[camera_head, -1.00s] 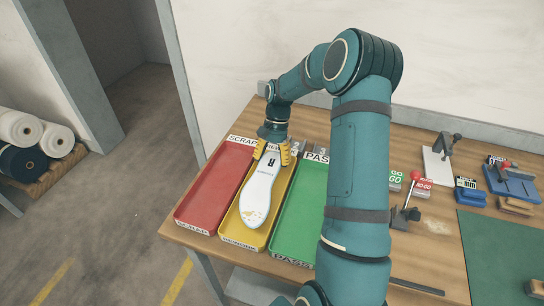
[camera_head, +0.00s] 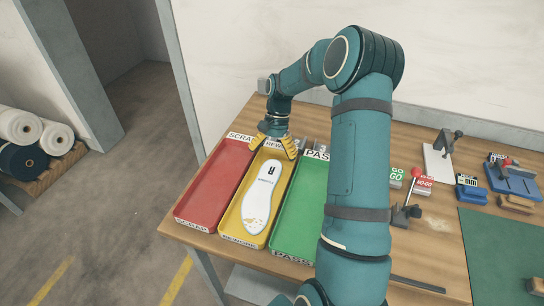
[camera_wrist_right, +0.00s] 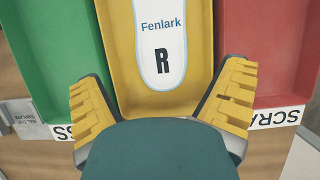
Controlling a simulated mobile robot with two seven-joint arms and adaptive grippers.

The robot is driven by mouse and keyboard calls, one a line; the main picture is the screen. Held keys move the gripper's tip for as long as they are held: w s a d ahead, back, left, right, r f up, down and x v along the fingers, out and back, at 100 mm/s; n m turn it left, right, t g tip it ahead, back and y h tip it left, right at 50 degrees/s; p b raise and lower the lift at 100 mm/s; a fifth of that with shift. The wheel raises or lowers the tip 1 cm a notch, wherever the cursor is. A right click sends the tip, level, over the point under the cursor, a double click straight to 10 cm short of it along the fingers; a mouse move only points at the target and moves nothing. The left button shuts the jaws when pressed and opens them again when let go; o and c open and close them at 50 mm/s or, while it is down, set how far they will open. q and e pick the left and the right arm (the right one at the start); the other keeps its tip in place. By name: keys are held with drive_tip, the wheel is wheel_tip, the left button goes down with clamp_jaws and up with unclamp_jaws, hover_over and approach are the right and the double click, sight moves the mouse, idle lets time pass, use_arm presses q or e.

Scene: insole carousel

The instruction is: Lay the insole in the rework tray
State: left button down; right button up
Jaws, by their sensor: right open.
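The white insole (camera_head: 262,198), marked with an R and brownish specks at its lower end, lies in the yellow rework tray (camera_head: 233,223). In the right wrist view the insole (camera_wrist_right: 161,40) shows the word Fenlark and the R, with the yellow tray (camera_wrist_right: 125,60) around it. My right gripper (camera_head: 273,150) is at the back end of the tray. Its yellow fingers are spread wide, one on each side, and nothing is between them; they also show in the right wrist view (camera_wrist_right: 163,100), clear of the insole. My left gripper is not in view.
The red scrap tray (camera_head: 210,190) is left of the yellow tray and the green pass tray (camera_head: 297,215) is right of it. My right arm crosses the table. Go/no-go gauges (camera_head: 423,185), a red-knobbed fixture (camera_head: 407,213) and a green mat (camera_head: 500,255) lie farther right.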

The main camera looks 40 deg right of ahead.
drive_tip(key=v, duration=1)
drive_tip(key=shift+d+r, duration=0.15)
drive_tip(key=shift+r, duration=0.25)
drive_tip(key=shift+f, duration=0.1)
